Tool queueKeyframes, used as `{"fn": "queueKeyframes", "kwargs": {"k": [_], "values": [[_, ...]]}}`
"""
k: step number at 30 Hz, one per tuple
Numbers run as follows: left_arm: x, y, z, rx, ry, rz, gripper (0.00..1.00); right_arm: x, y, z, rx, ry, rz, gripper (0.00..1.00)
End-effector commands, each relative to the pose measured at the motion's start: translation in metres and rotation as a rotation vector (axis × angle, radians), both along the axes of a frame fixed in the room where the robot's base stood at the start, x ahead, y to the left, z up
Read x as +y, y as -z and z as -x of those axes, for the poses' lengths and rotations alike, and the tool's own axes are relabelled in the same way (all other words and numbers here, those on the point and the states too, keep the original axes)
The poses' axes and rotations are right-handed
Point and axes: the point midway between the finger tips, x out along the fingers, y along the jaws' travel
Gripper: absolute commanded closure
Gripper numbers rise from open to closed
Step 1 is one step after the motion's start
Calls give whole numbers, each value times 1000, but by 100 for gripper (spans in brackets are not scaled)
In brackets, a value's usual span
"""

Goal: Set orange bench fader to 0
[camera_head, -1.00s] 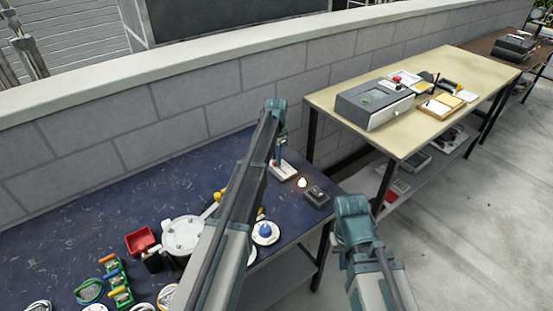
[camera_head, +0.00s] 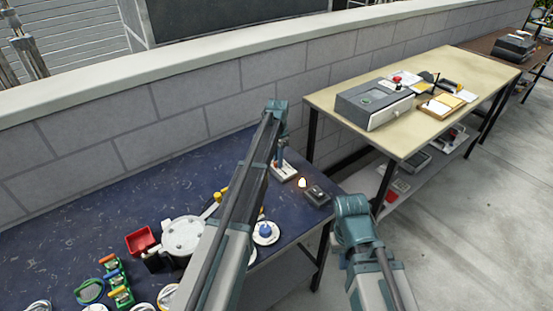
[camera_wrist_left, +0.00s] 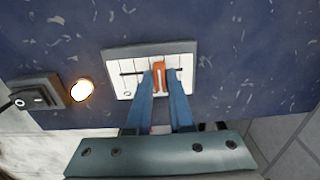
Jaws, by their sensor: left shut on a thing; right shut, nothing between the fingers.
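The fader is a small white panel (camera_wrist_left: 125,61) with a dark slot and thin tick lines, seen in the left wrist view. Its orange handle (camera_wrist_left: 158,66) stands in the right half of the slot. My left gripper (camera_wrist_left: 160,76) is shut on the orange handle, with blue fingers on both sides of it. In the head view the white panel (camera_head: 286,173) lies near the far right part of the blue bench, with my left gripper (camera_head: 279,162) over it. My right arm is at the lower right; its fingers are hidden.
A glowing lamp (camera_head: 302,183) and a dark switch box (camera_head: 317,195) sit close beside the panel. The blue bench (camera_head: 110,210) also holds a red tray (camera_head: 141,240), a white round device (camera_head: 182,236) and a blue knob (camera_head: 265,229). A beige table (camera_head: 440,125) stands to the right.

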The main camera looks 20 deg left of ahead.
Motion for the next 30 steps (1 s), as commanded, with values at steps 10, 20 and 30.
{"fn": "queueKeyframes", "kwargs": {"k": [10,20,30], "values": [[-46,0,37,3,2,4,100,0,0,0,0,0,0,100],[-47,0,37,6,2,6,61,0,0,0,0,0,0,100],[-45,0,35,2,1,3,50,0,0,0,0,0,0,100]]}}
